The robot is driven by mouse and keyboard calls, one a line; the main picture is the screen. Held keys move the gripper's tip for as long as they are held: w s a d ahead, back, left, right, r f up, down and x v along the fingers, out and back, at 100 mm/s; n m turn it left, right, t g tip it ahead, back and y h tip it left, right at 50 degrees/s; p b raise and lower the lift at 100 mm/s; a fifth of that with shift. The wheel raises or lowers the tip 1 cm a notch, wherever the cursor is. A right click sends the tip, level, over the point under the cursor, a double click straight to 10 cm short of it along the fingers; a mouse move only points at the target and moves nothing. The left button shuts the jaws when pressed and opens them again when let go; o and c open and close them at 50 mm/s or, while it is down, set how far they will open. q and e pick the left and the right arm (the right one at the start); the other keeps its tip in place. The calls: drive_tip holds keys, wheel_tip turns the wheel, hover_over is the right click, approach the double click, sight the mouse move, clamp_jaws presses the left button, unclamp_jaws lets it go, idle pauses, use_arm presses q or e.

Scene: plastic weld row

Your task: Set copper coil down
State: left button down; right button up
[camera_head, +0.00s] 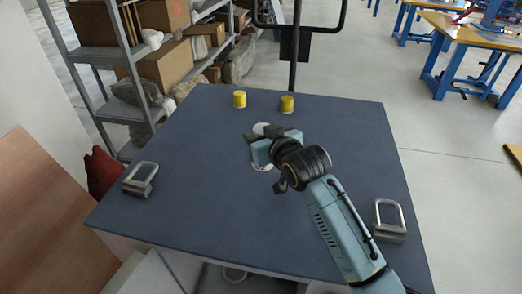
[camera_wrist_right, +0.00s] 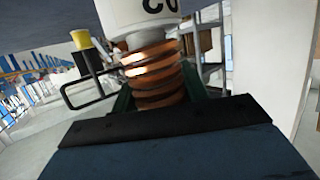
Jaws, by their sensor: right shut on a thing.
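The copper coil (camera_wrist_right: 155,75) shows in the right wrist view as bright copper turns around a core, with a white end cap (camera_wrist_right: 140,12) whose lettering is cut off. My right gripper (camera_head: 256,145) is shut on it; dark green fingers flank the turns in the wrist view. In the head view the gripper hides the copper, and only white round parts (camera_head: 262,167) show on either side of it. The gripper is over the middle of the dark blue table (camera_head: 200,215). I cannot tell whether the coil touches the tabletop. My left gripper is out of view.
Two yellow-topped cylinders, a left one (camera_head: 239,99) and a right one (camera_head: 287,104), stand near the back edge. A grey metal loop-shaped part (camera_head: 140,178) lies at the left edge, another (camera_head: 389,225) at the right. The front left tabletop is clear. A shelf (camera_head: 95,55) stands beyond, left.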

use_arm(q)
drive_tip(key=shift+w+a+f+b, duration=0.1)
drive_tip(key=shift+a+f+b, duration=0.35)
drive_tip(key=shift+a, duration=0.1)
use_arm(e)
drive_tip(key=shift+f, duration=2.35)
drive_tip(key=shift+w, duration=0.1)
drive_tip(key=o, duration=0.8)
drive_tip(key=shift+f, duration=0.25)
drive_tip(key=o, duration=0.5)
drive_tip(key=shift+r, duration=0.25)
use_arm(q)
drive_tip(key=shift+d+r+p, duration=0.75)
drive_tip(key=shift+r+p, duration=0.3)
drive_tip(key=shift+p, duration=0.05)
use_arm(e)
drive_tip(key=v, duration=1.2)
drive_tip(key=shift+f, duration=0.1)
